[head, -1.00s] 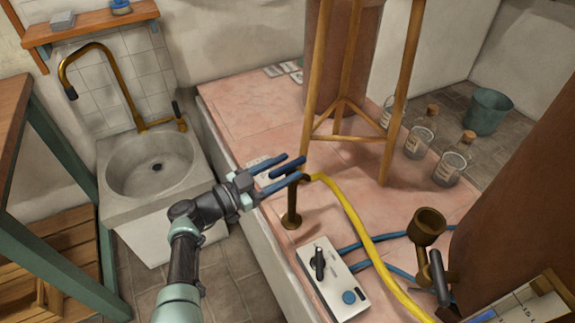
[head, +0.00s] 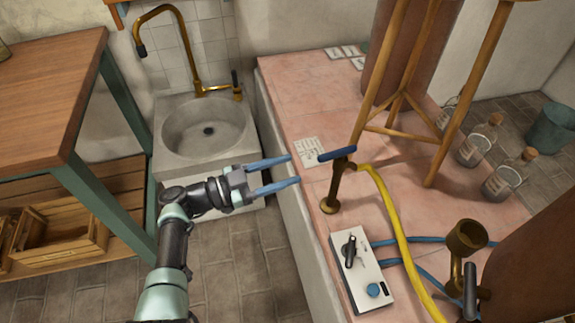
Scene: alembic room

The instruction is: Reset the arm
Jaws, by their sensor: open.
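My gripper (head: 289,172) is open and empty, with its two blue fingers pointing right. It hangs at the left edge of the pink-tiled bench (head: 291,108), between the sink and the bench. A brass valve (head: 333,187) with a dark blue lever handle (head: 338,153) stands on the bench just right of the fingertips. The fingers are apart from the handle in this view. My arm reaches up from the bottom of the picture, bent at the elbow.
A stone sink (head: 203,131) with a brass tap (head: 168,50) stands behind my gripper. A wooden table (head: 50,75) is at left, with a crate (head: 62,237) below. A white control box (head: 361,270), yellow hose (head: 399,232) and wooden tripod (head: 407,131) occupy the bench. Floor between is clear.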

